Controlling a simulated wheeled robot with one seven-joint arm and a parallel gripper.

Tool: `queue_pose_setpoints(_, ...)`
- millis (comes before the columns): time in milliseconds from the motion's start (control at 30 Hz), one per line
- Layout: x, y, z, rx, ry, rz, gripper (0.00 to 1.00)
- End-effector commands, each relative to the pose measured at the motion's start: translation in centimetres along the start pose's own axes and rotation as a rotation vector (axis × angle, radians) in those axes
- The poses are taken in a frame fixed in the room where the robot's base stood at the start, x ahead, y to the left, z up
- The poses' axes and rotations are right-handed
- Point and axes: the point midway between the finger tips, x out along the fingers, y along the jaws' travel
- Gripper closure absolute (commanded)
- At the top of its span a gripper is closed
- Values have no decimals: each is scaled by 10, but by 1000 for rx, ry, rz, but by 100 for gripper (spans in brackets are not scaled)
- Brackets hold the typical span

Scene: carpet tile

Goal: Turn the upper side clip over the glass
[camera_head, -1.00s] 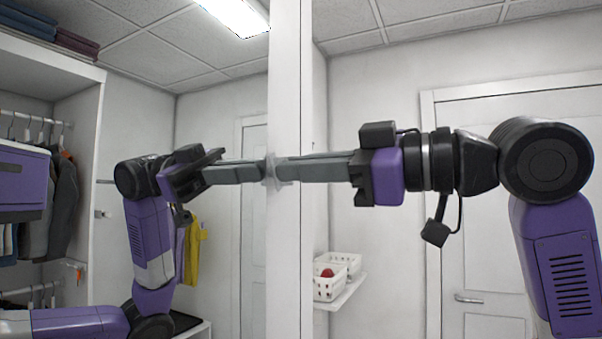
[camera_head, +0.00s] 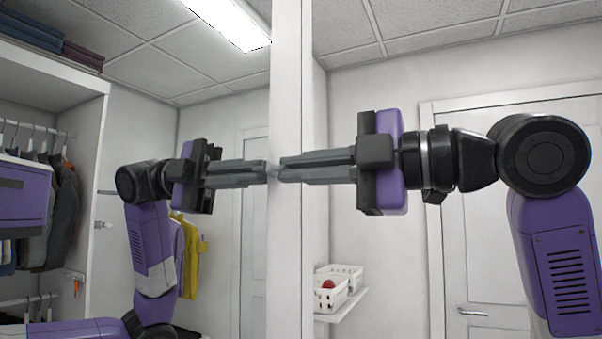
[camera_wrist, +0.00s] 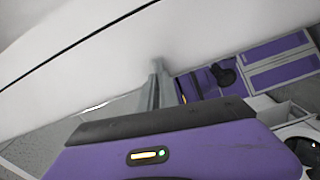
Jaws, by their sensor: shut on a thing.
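The mirror glass (camera_head: 225,120) fills the left of the head view and reflects my arm and the room. Its right edge meets a white upright (camera_head: 290,80). A small pale clip (camera_head: 273,172) sits at that edge, mostly hidden by my fingertips; its exact angle cannot be told. My gripper (camera_head: 285,169) reaches in from the right with its fingers closed together on the clip. In the wrist view, my fingers (camera_wrist: 160,92) meet the clip as a small grey blurred shape (camera_wrist: 157,64) against the white upright (camera_wrist: 100,80).
A white shelf (camera_head: 345,305) with white baskets (camera_head: 335,285) stands below my gripper, behind the upright. A white door (camera_head: 490,250) is behind my arm. The space around my gripper is otherwise clear. Shelves and hanging clothes at left appear in the glass.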

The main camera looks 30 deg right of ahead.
Motion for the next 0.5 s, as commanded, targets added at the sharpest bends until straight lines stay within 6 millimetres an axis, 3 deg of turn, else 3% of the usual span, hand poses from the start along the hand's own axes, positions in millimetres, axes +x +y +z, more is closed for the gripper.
queue_pose_setpoints(500, 0, -2, 0, -181, 1, -3, 100)
